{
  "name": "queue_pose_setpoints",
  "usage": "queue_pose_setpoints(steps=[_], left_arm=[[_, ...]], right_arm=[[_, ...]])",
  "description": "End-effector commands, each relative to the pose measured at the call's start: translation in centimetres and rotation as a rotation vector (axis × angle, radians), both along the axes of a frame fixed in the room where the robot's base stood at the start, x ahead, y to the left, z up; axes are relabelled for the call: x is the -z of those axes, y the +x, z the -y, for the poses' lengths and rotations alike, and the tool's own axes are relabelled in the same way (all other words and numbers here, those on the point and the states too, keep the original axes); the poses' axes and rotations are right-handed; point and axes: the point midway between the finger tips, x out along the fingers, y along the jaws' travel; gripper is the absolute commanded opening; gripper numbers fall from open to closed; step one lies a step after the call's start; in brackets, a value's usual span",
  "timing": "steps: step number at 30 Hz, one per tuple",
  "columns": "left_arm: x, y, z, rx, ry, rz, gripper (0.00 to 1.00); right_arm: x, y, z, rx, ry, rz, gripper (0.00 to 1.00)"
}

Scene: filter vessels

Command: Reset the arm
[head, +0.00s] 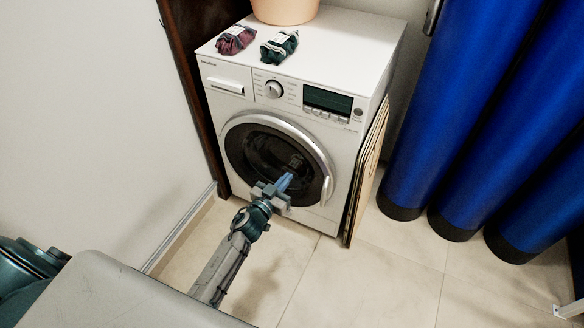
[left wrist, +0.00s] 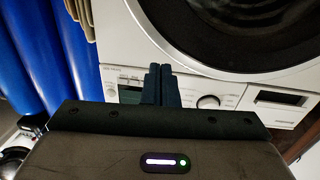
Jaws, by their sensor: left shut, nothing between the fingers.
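My left gripper (head: 285,182) is in front of the round door of the white washing machine (head: 345,113) in the head view. Its blue fingers are shut with nothing between them. In the left wrist view the closed fingers (left wrist: 157,84) show against the machine's front panel, which appears upside down with its dial, display and drawer. The dark glass door (head: 250,145) looks closed, with its handle (head: 326,190) at the right. I cannot tell whether the fingertips touch the machine. My right gripper is not in view.
Two folded cloth bundles, one maroon (head: 236,40) and one green (head: 279,47), lie on the machine beside a peach container (head: 285,10). Flat boards (head: 368,170) lean at its right side. Tall blue cylinders (head: 470,110) stand further right. The tiled floor (head: 390,280) in front is clear.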

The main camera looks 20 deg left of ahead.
Motion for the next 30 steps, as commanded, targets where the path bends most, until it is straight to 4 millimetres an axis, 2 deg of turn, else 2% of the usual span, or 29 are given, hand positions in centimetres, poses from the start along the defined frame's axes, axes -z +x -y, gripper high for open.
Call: queue_pose_setpoints(steps=[5,13,15,17,20,23,24,26,27,29,30], left_arm=[[0.0,-1.8,-0.2,0.000,0.000,-0.001,0.00],[0.1,-2.2,-0.2,-0.001,0.000,-0.002,0.00],[0.6,-2.5,-0.4,-0.011,0.002,-0.019,0.00],[1.8,-3.0,-0.9,-0.032,0.007,-0.055,0.00],[5.8,-5.1,-2.3,-0.096,0.026,-0.172,0.00],[11.5,-9.0,-4.0,-0.172,0.060,-0.353,0.00],[13.8,-11.0,-4.6,-0.197,0.075,-0.432,0.00],[17.1,-14.3,-5.4,-0.227,0.101,-0.551,0.00],[19.1,-16.6,-5.9,-0.241,0.117,-0.629,0.00],[21.9,-20.3,-6.4,-0.256,0.140,-0.747,0.00],[23.5,-22.9,-6.6,-0.262,0.153,-0.826,0.00]], right_arm=[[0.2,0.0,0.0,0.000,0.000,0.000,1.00],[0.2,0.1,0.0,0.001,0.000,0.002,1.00],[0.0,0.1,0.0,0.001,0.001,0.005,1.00],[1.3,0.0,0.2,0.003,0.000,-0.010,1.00],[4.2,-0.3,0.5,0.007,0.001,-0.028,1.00],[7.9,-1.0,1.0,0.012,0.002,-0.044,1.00],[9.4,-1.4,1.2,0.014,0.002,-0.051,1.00],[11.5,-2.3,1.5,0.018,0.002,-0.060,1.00],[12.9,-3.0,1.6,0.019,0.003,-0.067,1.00],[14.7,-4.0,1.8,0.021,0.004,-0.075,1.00],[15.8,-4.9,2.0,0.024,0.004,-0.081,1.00]])
